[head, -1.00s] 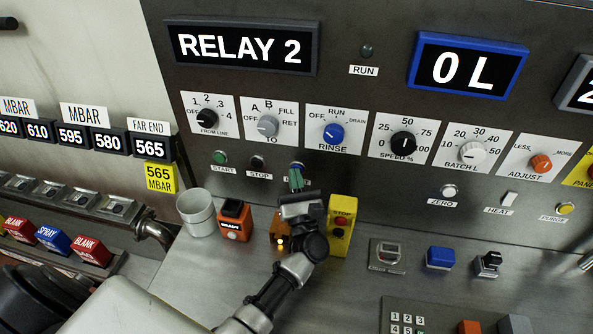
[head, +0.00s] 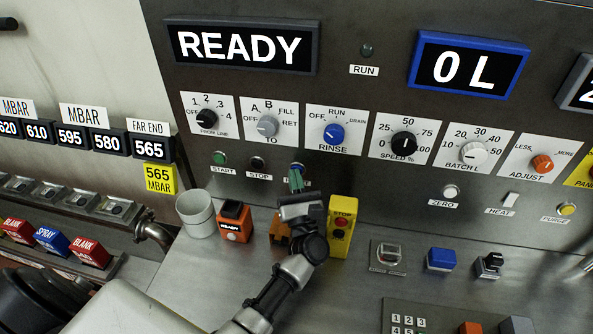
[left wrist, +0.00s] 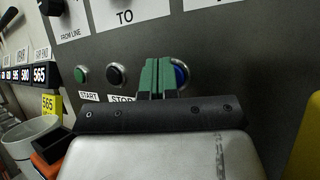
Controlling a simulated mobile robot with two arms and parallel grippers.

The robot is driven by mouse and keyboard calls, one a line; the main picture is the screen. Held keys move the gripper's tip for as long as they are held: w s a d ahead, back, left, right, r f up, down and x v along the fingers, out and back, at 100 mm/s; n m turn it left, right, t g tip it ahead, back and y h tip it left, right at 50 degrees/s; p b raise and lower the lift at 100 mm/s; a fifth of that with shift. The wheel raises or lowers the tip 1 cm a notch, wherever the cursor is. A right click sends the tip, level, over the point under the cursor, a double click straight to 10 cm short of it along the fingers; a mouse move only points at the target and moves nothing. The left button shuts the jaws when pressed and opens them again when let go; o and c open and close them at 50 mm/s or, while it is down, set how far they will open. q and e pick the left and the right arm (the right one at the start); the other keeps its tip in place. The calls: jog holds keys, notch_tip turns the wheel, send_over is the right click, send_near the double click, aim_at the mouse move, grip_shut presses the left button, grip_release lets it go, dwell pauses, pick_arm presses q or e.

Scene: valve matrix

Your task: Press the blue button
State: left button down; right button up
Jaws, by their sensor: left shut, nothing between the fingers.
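The blue button (head: 297,165) is on the dark upright panel, below the RINSE knob, to the right of the STOP button. My left gripper (head: 296,180) is just in front of it, with its green fingers together and nothing between them. In the left wrist view the green fingertips (left wrist: 159,63) cover the left part of the blue button (left wrist: 181,75). I cannot tell whether they touch it. The button's label is hidden by the gripper. My right gripper is not in view.
The green START button (head: 219,157) and black STOP button (head: 258,162) are to the left. The large display (head: 243,47) reads READY. A grey cup (head: 196,213), an orange device (head: 234,221) and a yellow stop box (head: 341,226) stand on the ledge near my gripper.

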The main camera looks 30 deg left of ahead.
pick_arm(q)
jog(key=shift+s+d, duration=0.15)
jog(key=shift+s, duration=0.4)
jog(key=shift+s+d, duration=0.2)
jog(key=shift+s, duration=0.6)
jog(key=shift+s+d, duration=0.25)
jog(key=shift+s, duration=0.55)
jog(key=shift+s+d, duration=0.2)
jog(key=shift+s, duration=0.6)
